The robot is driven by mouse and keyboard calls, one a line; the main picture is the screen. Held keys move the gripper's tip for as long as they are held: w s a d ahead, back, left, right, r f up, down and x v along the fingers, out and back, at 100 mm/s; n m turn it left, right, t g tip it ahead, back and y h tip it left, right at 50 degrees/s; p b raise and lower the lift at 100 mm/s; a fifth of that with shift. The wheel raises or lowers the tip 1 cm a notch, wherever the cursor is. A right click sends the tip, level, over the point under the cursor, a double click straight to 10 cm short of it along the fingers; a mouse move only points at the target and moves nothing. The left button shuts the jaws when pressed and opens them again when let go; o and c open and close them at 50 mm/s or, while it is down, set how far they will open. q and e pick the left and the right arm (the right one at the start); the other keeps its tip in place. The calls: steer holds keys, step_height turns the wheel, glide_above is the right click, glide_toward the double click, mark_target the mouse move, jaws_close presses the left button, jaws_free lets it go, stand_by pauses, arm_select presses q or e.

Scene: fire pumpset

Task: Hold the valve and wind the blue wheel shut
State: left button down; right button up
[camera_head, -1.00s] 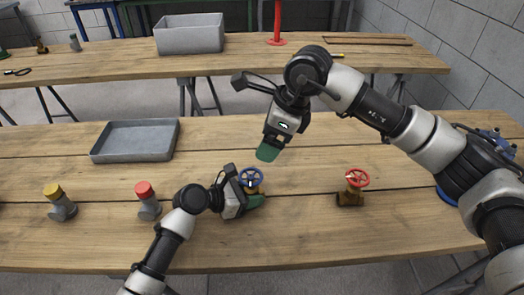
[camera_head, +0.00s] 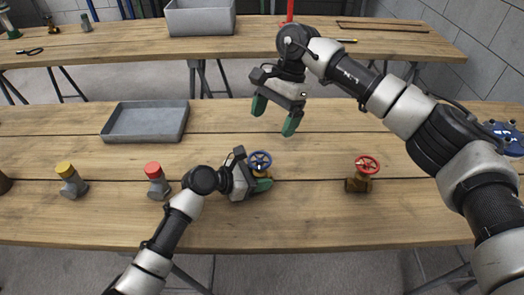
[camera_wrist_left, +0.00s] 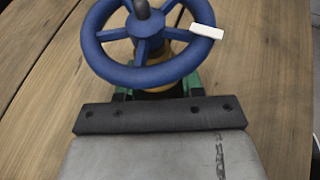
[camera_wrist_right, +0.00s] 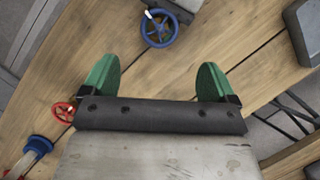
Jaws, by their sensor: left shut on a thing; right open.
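The valve with the blue wheel (camera_head: 260,162) stands on the near table. In the left wrist view its blue spoked wheel (camera_wrist_left: 147,38) has a white mark on the right of its rim, and its brass body (camera_wrist_left: 160,75) is mostly hidden below. My left gripper (camera_head: 262,185) is shut on that valve body under the wheel. My right gripper (camera_head: 273,115) is open and empty, above and behind the valve. In the right wrist view the blue wheel (camera_wrist_right: 159,28) lies beyond the green fingertips (camera_wrist_right: 157,80), clear of them.
A valve with a red wheel (camera_head: 366,166) stands to the right. Pipe fittings with a red cap (camera_head: 153,170) and a yellow cap (camera_head: 65,168) stand to the left. A grey tray (camera_head: 146,136) lies behind them. The wood around the blue valve is clear.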

mark_target(261, 157)
steer(key=x, duration=0.9)
steer(key=shift+f, duration=0.25)
steer(key=shift+c, duration=0.3)
steer(key=c, duration=0.9)
steer(key=shift+m, duration=0.4)
steer(key=m+t, duration=0.1)
steer(key=m, duration=0.1)
steer(key=m+t+y, duration=0.1)
steer(key=m, duration=0.2)
steer(key=shift+s+d+m, duration=0.15)
steer(key=shift+s+m, duration=0.05)
steer(key=shift+m, duration=0.1)
steer(key=m+t, duration=0.1)
steer(key=m, duration=0.1)
steer(key=m+t, duration=0.1)
steer(key=m, duration=0.2)
steer(key=shift+s+m+t, duration=0.15)
steer(key=shift+m+t, duration=0.15)
arm_select(q)
steer(key=shift+d, duration=0.1)
arm_select(e)
steer(key=shift+r+m, duration=0.1)
steer(key=shift+m, duration=0.2)
